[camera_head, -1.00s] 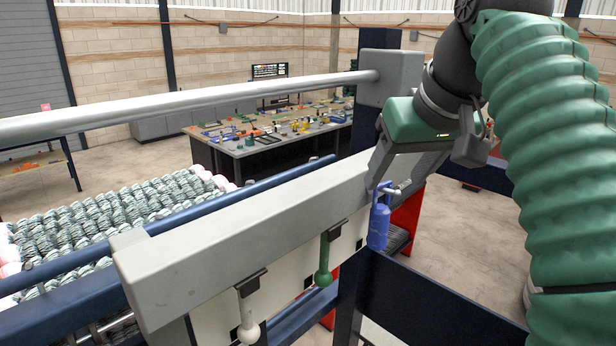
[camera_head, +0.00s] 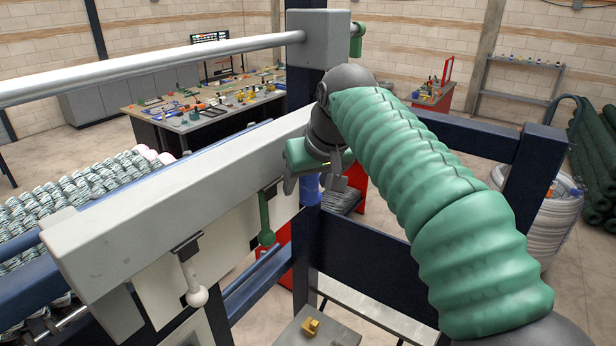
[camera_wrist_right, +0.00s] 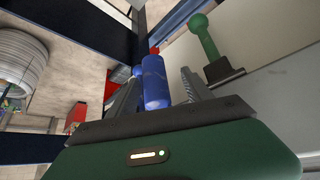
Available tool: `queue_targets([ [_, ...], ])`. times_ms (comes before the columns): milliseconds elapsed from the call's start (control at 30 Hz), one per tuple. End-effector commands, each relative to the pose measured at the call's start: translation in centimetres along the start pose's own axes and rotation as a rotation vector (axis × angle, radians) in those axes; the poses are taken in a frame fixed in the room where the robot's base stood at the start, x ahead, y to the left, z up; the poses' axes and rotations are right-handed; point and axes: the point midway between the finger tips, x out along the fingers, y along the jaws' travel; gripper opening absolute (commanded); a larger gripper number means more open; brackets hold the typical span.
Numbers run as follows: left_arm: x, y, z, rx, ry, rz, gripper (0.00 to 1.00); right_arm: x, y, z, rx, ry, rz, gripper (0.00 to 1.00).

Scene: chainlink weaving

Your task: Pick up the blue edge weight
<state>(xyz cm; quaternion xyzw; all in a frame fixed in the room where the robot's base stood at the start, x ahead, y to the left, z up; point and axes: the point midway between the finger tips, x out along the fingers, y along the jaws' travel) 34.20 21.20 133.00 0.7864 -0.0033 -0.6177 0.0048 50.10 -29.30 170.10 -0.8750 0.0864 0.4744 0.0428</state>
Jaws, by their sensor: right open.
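The blue edge weight (camera_head: 309,192) is at the right end of the grey beam, mostly hidden behind my right gripper (camera_head: 314,183) in the head view. In the right wrist view the blue weight (camera_wrist_right: 155,84) is a blue cylinder between the two fingers of the right gripper (camera_wrist_right: 160,80). The fingers stand apart on either side of it, with the jaws open. I cannot tell whether either finger touches it. My left gripper is not in view.
A green weight (camera_head: 266,222) and a white weight (camera_head: 194,280) hang along the grey beam (camera_head: 160,225). A dark blue frame (camera_head: 365,260) stands to the right. A small table with a yellow piece (camera_head: 311,326) is at the bottom. A cluttered workbench (camera_head: 205,131) stands behind.

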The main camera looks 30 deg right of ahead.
Motion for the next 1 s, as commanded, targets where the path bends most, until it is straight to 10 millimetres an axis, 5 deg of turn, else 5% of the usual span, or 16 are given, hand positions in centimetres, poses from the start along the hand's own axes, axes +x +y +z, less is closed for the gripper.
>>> queue_targets([
  [200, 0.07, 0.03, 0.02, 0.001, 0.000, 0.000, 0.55, 0.25, 0.52, -0.01, 0.004, 0.001, 0.002, 0.57],
  [633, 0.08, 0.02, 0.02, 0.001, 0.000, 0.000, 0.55, 0.11, 0.05, 0.07, 0.002, 0.000, 0.005, 0.00],
  [1000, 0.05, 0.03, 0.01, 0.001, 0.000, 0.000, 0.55, -0.04, 0.00, -0.05, 0.001, 0.004, 0.004, 0.00],
])
